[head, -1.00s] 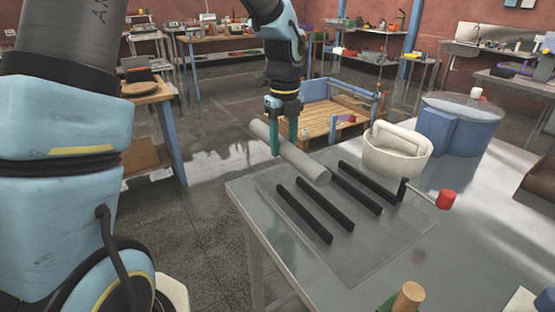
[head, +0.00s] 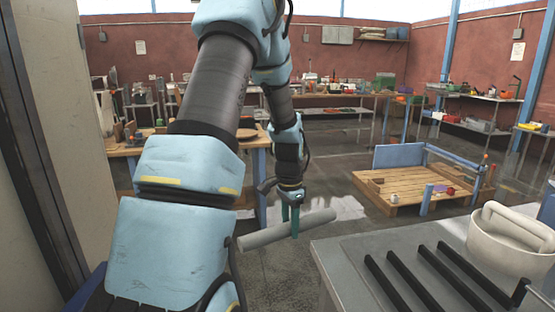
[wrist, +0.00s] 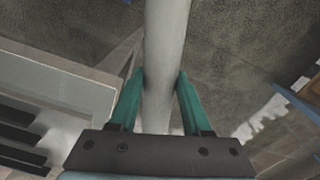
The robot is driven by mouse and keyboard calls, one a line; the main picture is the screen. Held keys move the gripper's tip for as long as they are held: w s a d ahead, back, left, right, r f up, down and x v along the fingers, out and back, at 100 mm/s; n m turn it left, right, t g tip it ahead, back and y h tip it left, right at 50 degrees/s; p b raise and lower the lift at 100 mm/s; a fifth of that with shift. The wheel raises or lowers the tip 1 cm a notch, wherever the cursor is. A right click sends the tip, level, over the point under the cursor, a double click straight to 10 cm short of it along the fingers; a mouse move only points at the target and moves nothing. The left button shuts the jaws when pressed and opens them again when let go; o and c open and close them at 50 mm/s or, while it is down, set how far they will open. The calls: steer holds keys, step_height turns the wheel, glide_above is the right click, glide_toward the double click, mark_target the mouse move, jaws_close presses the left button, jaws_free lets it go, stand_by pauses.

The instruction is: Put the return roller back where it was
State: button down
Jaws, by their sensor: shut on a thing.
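The return roller is a long grey cylinder (head: 270,236). My gripper (head: 291,224) is shut on it near its middle, with the green fingers on either side. In the head view the roller is held in the air, left of the metal table, tilted with its right end higher in the picture. In the wrist view the roller (wrist: 166,55) runs up between the two fingers (wrist: 160,105), with the floor below it. Several black parallel bars (head: 425,282) lie on the metal table (head: 345,262); they also show in the wrist view (wrist: 20,135).
A wooden pallet with a blue frame (head: 400,186) is on the floor beyond. A wooden bench (head: 262,170) stands behind my arm. Open floor lies left of the table.

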steer(key=a+f+n, duration=0.6)
steer(key=a+n, duration=0.6)
steer(key=a, duration=0.1)
steer(key=s+f, duration=0.4)
steer(key=f, duration=0.2)
steer(key=shift+s+a, duration=0.3)
